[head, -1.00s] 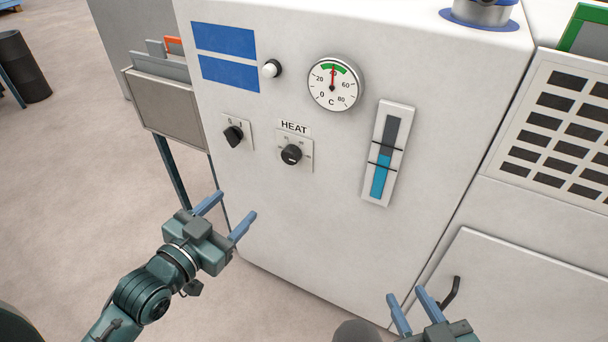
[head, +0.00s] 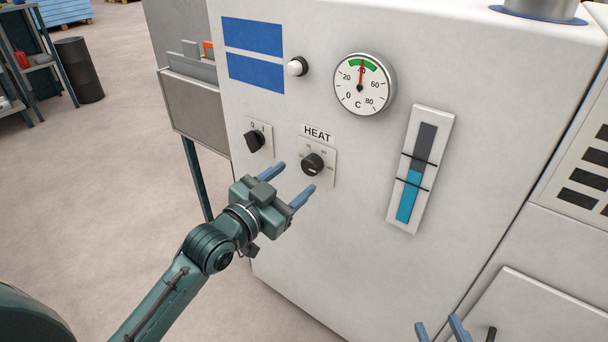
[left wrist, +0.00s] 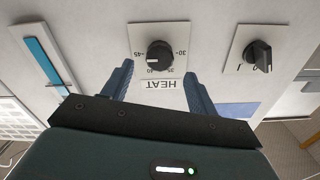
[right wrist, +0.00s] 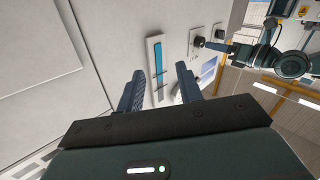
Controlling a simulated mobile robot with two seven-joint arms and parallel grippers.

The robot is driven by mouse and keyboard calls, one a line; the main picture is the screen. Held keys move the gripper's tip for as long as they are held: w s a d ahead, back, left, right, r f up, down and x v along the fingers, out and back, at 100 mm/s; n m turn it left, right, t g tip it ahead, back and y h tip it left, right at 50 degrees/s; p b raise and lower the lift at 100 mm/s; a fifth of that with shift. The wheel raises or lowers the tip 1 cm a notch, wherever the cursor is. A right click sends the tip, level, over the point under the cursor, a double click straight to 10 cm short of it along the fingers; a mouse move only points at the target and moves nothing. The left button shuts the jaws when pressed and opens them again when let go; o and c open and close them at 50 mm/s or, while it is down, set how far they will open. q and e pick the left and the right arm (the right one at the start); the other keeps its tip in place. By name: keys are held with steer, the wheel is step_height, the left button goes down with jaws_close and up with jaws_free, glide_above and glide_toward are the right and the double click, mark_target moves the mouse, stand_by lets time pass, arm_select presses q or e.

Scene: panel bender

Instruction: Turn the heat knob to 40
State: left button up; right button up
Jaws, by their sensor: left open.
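The black heat knob (head: 312,164) sits on a pale plate under the HEAT label (head: 317,133) on the white machine front. In the left wrist view the knob (left wrist: 160,55) appears upside down, with 30, 35, 40 and 45 marks around it. A white mark shows at its left side; I cannot tell its exact reading. My left gripper (head: 290,181) is open and empty, just below the knob in the head view, with its fingers apart and not visibly touching it. My right gripper (head: 437,330) is open and empty, low by the machine front.
A 0/1 switch (head: 255,141) is left of the heat knob. Above are a white button (head: 297,66) and a round dial gauge (head: 364,85), its needle near the green band. A blue level strip (head: 420,170) is right. A grey bin (head: 195,105) hangs at the machine's left.

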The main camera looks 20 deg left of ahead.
mark_target(308, 168)
arm_select(q)
steer(key=shift+b+x, duration=0.35)
steer(key=shift+x, duration=1.95)
arm_select(e)
steer(key=shift+a+t+y, duration=0.2)
steer(key=shift+t+y, duration=0.1)
arm_select(q)
steer(key=c, duration=1)
steer(key=shift+p, duration=0.4)
arm_select(e)
steer(key=shift+r, duration=0.15)
